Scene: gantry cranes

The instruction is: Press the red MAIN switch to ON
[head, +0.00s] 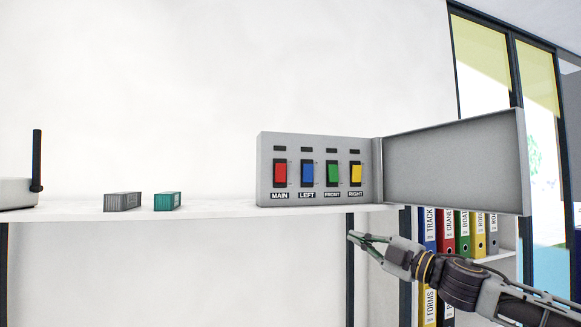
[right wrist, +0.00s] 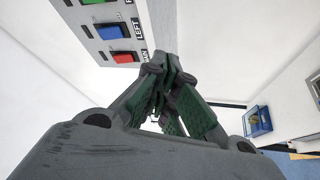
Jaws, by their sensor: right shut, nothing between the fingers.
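The red MAIN switch (head: 280,174) is the leftmost of the rocker switches on a grey control box (head: 267,150) standing on a white shelf. It also shows in the right wrist view (right wrist: 122,58), near the top, beyond the fingers. Blue LEFT (head: 307,174), green FRONT (head: 333,173) and yellow RIGHT (head: 356,173) switches sit beside it. The small indicators above the switches are dark. My right gripper (head: 353,237) is shut and empty, below the shelf edge and to the right of the red switch, apart from the box. My left gripper is not in view.
The box's grey door (head: 455,165) stands open to the right, above my right arm. The white shelf (head: 220,210) carries a grey container (head: 122,202) and a green container (head: 167,201) on the left. Binders (head: 463,232) stand behind my arm. The shelf between containers and box is clear.

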